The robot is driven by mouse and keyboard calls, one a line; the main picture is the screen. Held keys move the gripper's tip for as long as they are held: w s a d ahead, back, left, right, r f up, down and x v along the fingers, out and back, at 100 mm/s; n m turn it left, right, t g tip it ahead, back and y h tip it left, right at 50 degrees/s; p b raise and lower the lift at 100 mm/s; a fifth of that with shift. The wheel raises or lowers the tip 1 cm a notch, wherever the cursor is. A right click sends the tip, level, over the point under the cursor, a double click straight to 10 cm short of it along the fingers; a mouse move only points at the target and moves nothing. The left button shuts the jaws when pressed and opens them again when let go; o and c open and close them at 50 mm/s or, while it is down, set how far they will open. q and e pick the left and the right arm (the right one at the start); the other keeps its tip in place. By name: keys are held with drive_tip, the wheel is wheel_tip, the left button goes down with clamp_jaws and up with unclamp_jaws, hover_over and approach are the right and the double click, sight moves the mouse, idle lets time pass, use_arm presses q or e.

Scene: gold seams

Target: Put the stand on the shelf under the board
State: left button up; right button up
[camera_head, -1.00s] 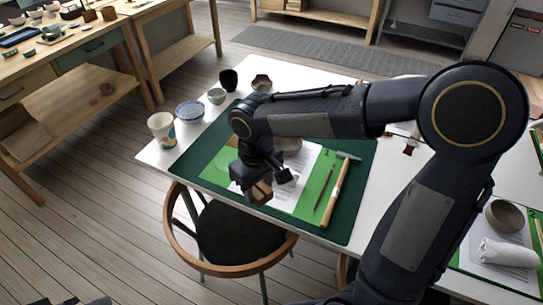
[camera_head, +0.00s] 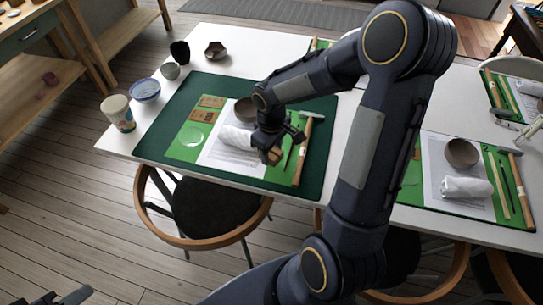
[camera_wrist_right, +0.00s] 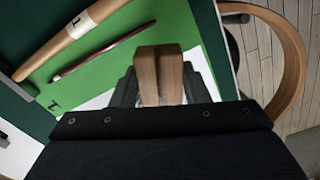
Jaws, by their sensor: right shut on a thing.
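My right gripper (camera_head: 276,150) is over the right part of the dark green mat (camera_head: 315,115), close to the mallet and pencil. It is shut on a small brown wooden stand (camera_head: 274,157). In the right wrist view the stand (camera_wrist_right: 158,75) sits between the dark fingers (camera_wrist_right: 160,92), with a slot line down its middle. A wooden shelf (camera_head: 38,98) shows under the workbench at the left; I cannot tell whether a board is above it. A dark part at the bottom left edge looks like my left gripper (camera_head: 72,297); its jaws are not clear.
On the white table (camera_head: 240,40) are a cup (camera_head: 118,113), a blue bowl (camera_head: 145,90), a rolled white cloth (camera_head: 236,137) and a mallet (camera_head: 305,150). Another place setting (camera_head: 465,180) lies to the right. Chairs (camera_head: 205,205) stand at the front edge. The floor at left is clear.

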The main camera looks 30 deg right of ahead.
sight(272, 158)
drive_tip(key=shift+f, duration=1.55)
drive_tip(key=shift+f+b, duration=0.2)
drive_tip(key=shift+b, duration=0.2)
drive_tip(key=o, duration=1)
drive_tip(key=shift+c, duration=0.2)
drive_tip(key=shift+r, duration=0.15)
